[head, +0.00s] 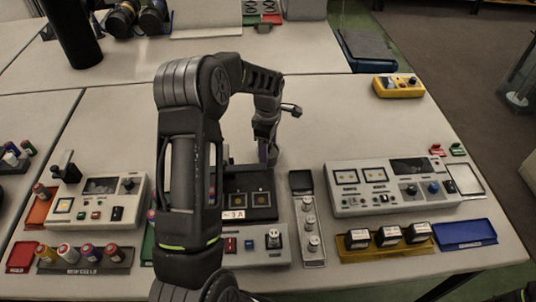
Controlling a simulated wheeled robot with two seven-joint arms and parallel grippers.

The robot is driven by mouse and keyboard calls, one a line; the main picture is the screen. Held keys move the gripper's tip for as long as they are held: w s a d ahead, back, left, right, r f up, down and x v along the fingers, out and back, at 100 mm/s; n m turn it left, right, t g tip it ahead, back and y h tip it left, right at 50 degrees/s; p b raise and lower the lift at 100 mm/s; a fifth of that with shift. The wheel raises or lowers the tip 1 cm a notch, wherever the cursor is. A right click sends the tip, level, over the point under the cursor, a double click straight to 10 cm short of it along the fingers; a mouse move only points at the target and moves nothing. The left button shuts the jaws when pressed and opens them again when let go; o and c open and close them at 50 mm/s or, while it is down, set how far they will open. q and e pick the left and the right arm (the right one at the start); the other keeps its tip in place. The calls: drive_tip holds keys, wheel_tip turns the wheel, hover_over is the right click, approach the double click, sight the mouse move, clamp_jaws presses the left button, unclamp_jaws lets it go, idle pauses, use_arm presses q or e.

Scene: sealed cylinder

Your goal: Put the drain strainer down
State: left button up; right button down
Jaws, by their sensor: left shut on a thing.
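My left arm rises through the middle of the view and bends over, its gripper (266,150) pointing down above the back edge of a black plate with two square windows (250,199). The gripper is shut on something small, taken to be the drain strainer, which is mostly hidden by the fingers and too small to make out. I cannot tell whether it touches the surface below. My right gripper is not in view.
A narrow grey tray (302,179) with several small metal parts lies right of the black plate. A grey control box (345,203) stands further right, a yellow tray (385,250) before it. A yellow meter (398,86) sits behind. The table's back middle is clear.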

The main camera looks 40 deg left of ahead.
use_arm(q)
drive_tip(key=shift+c, duration=0.6)
drive_tip(key=shift+r, duration=0.1)
drive_tip(key=shift+r, duration=0.25)
wheel_tip(320, 180, up, 9)
drive_tip(key=shift+r+b, duration=0.2)
drive_tip(key=shift+b, duration=0.8)
